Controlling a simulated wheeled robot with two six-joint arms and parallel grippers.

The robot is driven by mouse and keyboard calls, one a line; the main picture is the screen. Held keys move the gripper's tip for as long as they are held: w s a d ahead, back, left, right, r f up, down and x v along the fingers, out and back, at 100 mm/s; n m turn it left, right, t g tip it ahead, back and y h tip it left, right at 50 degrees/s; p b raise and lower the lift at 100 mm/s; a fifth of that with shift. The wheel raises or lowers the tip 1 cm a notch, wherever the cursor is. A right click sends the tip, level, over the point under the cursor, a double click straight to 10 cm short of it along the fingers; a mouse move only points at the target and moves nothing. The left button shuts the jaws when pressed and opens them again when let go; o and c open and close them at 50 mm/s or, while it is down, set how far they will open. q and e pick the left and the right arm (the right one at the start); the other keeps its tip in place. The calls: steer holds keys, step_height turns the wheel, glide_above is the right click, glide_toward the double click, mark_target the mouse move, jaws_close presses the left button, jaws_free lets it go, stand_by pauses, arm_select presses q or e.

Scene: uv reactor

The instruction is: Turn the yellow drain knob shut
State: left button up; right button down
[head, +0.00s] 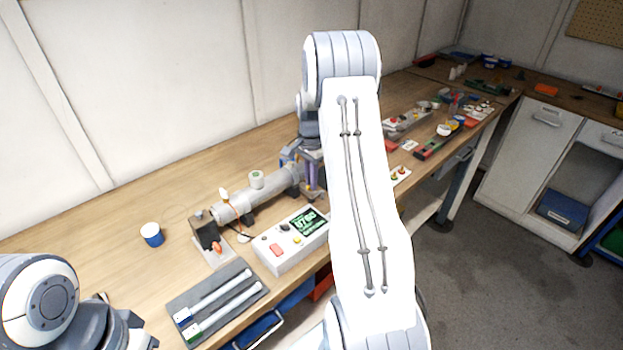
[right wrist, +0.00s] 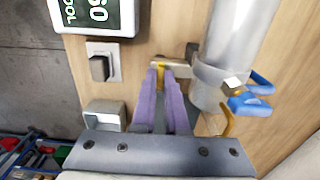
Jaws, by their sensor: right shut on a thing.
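The yellow drain knob (right wrist: 160,74) shows in the right wrist view as a small yellow piece at the end of a short metal fitting on the reactor's side. My right gripper (right wrist: 160,80) has its purple fingers closed on it, and they hide most of it. The grey reactor tube (right wrist: 235,45) runs beside the fingers. In the head view the tube (head: 262,193) lies on the bench, and my right gripper (head: 313,185) is at its right end, partly hidden by my arm. The knob cannot be made out there. My left arm shows at the lower left, without its fingers.
A blue-handled fitting (right wrist: 250,95) and a yellow hooked piece (right wrist: 228,122) sit right of the fingers. A control box with a green display (head: 292,240) stands in front of the tube. A blue-and-white cup (head: 151,234) and a dark tray (head: 217,300) are farther left.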

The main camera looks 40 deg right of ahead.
steer(key=shift+d, duration=0.1)
stand_by(0.3)
steer(key=c, duration=0.9)
jaws_free()
steer(key=shift+c, duration=0.2)
steer(key=shift+r, duration=0.1)
step_height(320, 180, up, 10)
steer(key=b, duration=0.1)
steer(key=shift+r, duration=0.15)
